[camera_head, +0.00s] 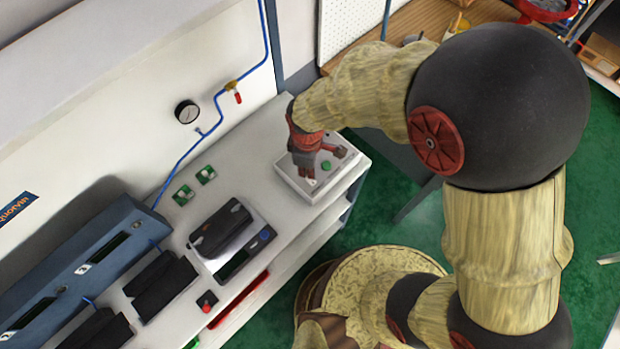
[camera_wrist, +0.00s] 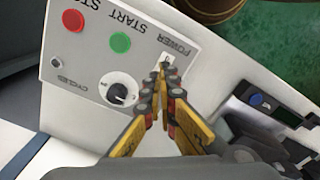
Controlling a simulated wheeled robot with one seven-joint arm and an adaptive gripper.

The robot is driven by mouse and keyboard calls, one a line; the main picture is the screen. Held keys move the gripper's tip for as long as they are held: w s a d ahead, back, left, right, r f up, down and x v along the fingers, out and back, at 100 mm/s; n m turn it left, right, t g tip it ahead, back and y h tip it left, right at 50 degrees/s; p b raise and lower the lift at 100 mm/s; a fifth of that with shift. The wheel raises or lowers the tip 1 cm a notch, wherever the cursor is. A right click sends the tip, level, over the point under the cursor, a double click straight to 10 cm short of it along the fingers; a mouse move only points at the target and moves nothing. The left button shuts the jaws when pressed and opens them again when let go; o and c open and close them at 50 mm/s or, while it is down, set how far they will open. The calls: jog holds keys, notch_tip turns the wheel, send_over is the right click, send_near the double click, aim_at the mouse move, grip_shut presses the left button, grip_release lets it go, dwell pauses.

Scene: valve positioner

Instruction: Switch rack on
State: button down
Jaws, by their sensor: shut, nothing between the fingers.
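A white control box (camera_head: 352,163) stands at the bench's far right end. The wrist view shows its face (camera_wrist: 85,68) upside down, with a red button (camera_wrist: 73,20) marked STOP, a green button (camera_wrist: 120,42) marked START, a black knob (camera_wrist: 117,90) marked CYCLES and a POWER switch (camera_wrist: 166,65). My gripper (camera_head: 305,176) is over the box. In the wrist view its closed fingertips (camera_wrist: 164,80) are right at the POWER switch and partly hide it. I cannot tell if they touch it or which way it is set.
The white bench (camera_head: 270,133) holds a scale-like device (camera_head: 240,255), black trays (camera_head: 160,285), small green-topped pieces (camera_head: 206,174) and a red button box (camera_head: 207,301). A dark blue rack (camera_head: 130,215) stands left. A gauge (camera_head: 187,112) and a red-handled valve (camera_head: 236,93) are on the wall.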

jog(key=shift+f+b, duration=0.7)
jog(key=shift+f, duration=0.4)
dwell(0.7)
jog(key=shift+r, duration=0.15)
jog(key=shift+r+p, duration=2.7)
jog(key=shift+r, duration=0.7)
